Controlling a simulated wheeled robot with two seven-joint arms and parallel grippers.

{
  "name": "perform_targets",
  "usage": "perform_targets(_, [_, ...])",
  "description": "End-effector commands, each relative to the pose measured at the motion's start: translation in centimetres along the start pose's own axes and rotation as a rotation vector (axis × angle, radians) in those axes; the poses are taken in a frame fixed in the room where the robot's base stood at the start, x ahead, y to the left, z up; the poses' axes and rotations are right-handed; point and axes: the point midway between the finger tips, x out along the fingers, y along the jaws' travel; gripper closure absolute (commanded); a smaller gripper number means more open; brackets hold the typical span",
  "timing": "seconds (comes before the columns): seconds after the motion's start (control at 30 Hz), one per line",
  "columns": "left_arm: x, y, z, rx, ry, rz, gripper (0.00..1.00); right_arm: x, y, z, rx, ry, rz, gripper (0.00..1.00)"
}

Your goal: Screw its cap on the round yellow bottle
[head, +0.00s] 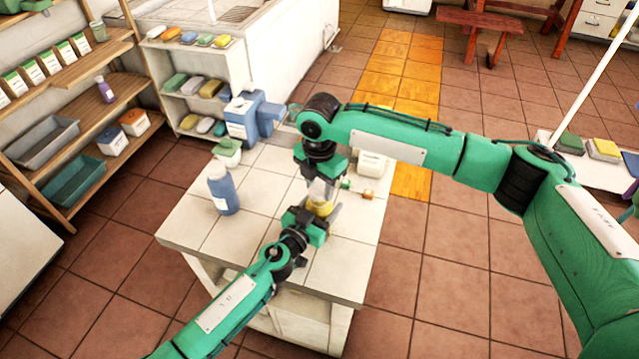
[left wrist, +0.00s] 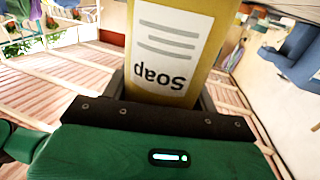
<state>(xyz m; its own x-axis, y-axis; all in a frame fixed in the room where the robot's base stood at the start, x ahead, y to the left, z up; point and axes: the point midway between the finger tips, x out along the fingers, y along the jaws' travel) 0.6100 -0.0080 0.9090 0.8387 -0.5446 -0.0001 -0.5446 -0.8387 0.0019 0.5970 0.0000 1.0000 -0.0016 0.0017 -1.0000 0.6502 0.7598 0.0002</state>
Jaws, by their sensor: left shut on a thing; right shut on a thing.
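The round yellow bottle (head: 320,208) stands at the right part of the tiled table. My left gripper (head: 322,222) is shut around its body from the near side. In the left wrist view the yellow bottle (left wrist: 218,52) fills the space between the fingers, its white "Soap" label upside down in the picture. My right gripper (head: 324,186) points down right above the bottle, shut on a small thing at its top. The fingers hide most of that thing, which looks to be the cap; I cannot tell how it sits on the neck.
A blue bottle (head: 222,190), a green-topped container (head: 228,152) and a blue jug (head: 250,118) stand on the table (head: 190,226) to the left. A white container (head: 372,163) and small orange and green pieces (head: 366,194) are close to my right gripper. The front left tabletop is clear.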

Motion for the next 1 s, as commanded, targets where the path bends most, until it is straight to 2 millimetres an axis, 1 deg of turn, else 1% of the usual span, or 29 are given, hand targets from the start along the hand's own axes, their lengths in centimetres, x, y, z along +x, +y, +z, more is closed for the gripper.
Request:
perform_targets(0.67, [0.0,0.0,0.0,0.0,0.0,0.0,0.82,1.1,0.0,0.0,-0.001,0.0,-0.001,0.79])
perform_targets(0.7, [0.0,0.0,0.0,0.0,0.0,0.0,1.0,1.1,0.0,0.0,-0.001,0.0,0.0,0.79])
perform_targets(0.77, [0.0,0.0,0.0,0.0,0.0,0.0,1.0,1.1,0.0,0.0,0.006,0.0,0.0,0.79])
perform_targets(0.87, [0.0,0.0,0.0,0.0,0.0,0.0,1.0,1.2,0.0,-0.1,0.065,0.001,0.0,0.79])
perform_targets(1.0, [0.0,0.0,0.0,0.0,0.0,0.0,1.0,1.2,0.0,-0.1,0.265,0.002,0.0,0.79])
